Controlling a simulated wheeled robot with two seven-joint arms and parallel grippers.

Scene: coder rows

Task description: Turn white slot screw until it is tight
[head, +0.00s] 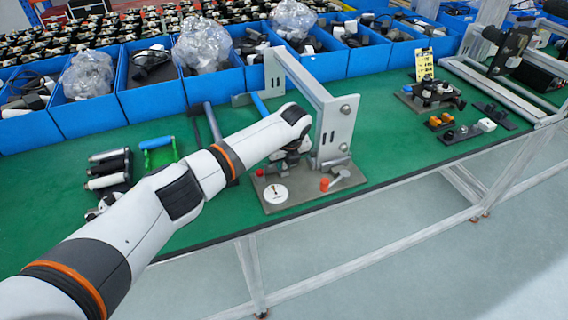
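The white slot screw (274,193) shows as a round white disc with a small dark mark. It lies on the front left of a grey-brown base plate (283,207) at the table's front edge. My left arm reaches in from the lower left, and my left gripper (293,158) is over the back of this plate, behind the white disc and apart from it. The gripper is small and dark against the fixture, and its fingers are partly hidden, so I cannot tell its opening. My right gripper is not in view.
A red-orange knob (325,184) and a metal lever (340,177) sit on the plate's right side. A tall grey metal frame (335,130) rises behind them. Blue bins (150,103) line the back. Tools (158,143) lie left.

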